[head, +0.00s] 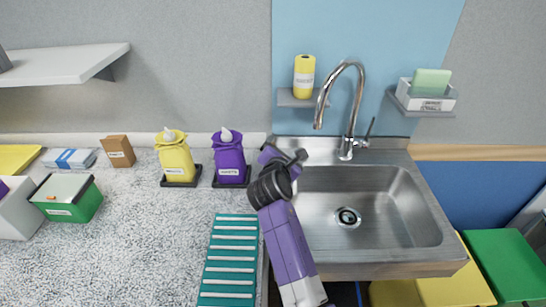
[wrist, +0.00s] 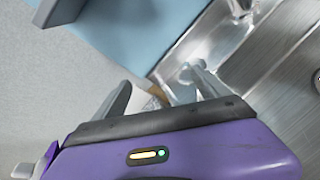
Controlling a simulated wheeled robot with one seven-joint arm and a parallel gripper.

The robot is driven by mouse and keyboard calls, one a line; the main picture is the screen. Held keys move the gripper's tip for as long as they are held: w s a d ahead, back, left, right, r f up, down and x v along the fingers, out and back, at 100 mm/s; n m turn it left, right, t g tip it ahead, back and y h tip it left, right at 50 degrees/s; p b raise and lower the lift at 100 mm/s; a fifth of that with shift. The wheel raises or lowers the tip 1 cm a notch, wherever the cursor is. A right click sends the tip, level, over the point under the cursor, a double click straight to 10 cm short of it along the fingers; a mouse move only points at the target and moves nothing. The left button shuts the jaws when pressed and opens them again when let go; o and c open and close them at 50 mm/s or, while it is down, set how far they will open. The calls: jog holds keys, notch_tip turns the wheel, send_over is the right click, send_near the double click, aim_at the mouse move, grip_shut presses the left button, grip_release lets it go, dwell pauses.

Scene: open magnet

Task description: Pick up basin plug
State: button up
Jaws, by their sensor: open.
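A round metal fitting with a dark centre (head: 347,217) sits in the floor of the steel sink (head: 425,235). I cannot tell whether it is the basin plug or the bare drain; no separate plug stands out. Only a sliver of a round fitting (wrist: 318,82) shows at the right edge of the wrist view. My gripper (head: 297,157) is above the sink's back left corner, up and left of the fitting and well apart from it. In the wrist view my gripper (wrist: 162,88) has its fingers spread, with nothing held between them.
A curved tap (head: 351,110) rises behind the sink. Purple (head: 229,157) and yellow (head: 175,158) wrapped containers stand left of my gripper. A ribbed teal mat (head: 230,262) lies left of the sink. Shelves hold a yellow roll (head: 304,77) and a green sponge (head: 431,82). The basin's interior looks clear.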

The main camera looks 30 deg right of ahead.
jog(key=f+n, duration=0.1)
jog(key=s+f+n+g, duration=0.1)
jog(key=f+n, duration=0.1)
jog(key=shift+s+d+f+g, duration=0.2)
jog(key=shift+s+f+g, duration=0.05)
jog(key=shift+s+g, duration=0.15)
jog(key=shift+n+g+h, duration=0.3)
jog(key=shift+n, duration=0.5)
jog(key=shift+s+d+r+x, duration=0.1)
jog(key=shift+x, duration=1.2)
jog(key=shift+s+d+r+x, duration=0.1)
jog(key=shift+d+x, duration=0.05)
jog(key=shift+x, duration=1.15)
jog(key=shift+s+d+r+x, duration=0.1)
jog(key=shift+x, duration=1.2)
jog(key=c, duration=1.4)
